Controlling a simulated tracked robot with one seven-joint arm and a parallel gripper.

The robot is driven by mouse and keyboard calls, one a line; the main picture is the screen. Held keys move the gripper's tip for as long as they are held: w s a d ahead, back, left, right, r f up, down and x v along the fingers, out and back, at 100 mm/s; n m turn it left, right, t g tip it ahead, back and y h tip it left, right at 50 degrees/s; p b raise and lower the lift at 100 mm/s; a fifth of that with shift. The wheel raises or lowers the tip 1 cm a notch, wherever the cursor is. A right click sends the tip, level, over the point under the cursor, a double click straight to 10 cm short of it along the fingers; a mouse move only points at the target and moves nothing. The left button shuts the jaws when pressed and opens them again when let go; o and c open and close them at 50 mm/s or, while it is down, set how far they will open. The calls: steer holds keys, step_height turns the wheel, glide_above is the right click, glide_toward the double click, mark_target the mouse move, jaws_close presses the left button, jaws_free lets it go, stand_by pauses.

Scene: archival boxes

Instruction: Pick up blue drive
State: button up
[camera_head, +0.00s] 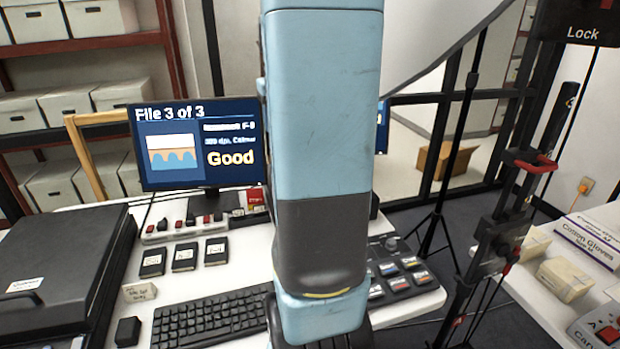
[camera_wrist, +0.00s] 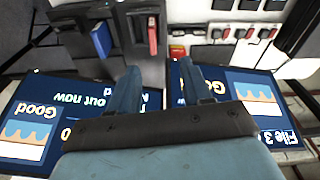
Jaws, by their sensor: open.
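The blue drive (camera_wrist: 101,40) stands upright in a slot of a dark dock (camera_wrist: 78,20) at the upper left of the wrist view. A red drive (camera_wrist: 152,36) sits in the neighbouring slot to its right. My gripper (camera_wrist: 158,68) is open and empty, its two fingers apart. The fingertips are below the red drive in the wrist view, with the blue drive up and left of them. In the head view my arm covers the middle, so the blue drive and my gripper cannot be made out there.
A monitor (camera_head: 198,145) reading "Good" stands behind the desk. A row of switches (camera_head: 185,225), several small black cases (camera_head: 184,257), a keyboard (camera_head: 208,318) and a large black scanner (camera_head: 62,275) crowd the left. A black stand (camera_head: 497,230) rises at right.

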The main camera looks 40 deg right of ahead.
steer(key=s+d+f+m+g, duration=0.1)
steer(key=d+f, duration=0.3)
steer(key=d, duration=0.4)
steer(key=s+d+f+m, duration=0.1)
steer(key=d+f, duration=0.3)
steer(key=d, duration=0.4)
steer(key=shift+y, duration=0.3)
step_height(320, 180, down, 13)
steer(key=shift+s+d+f, duration=0.1)
jaws_close()
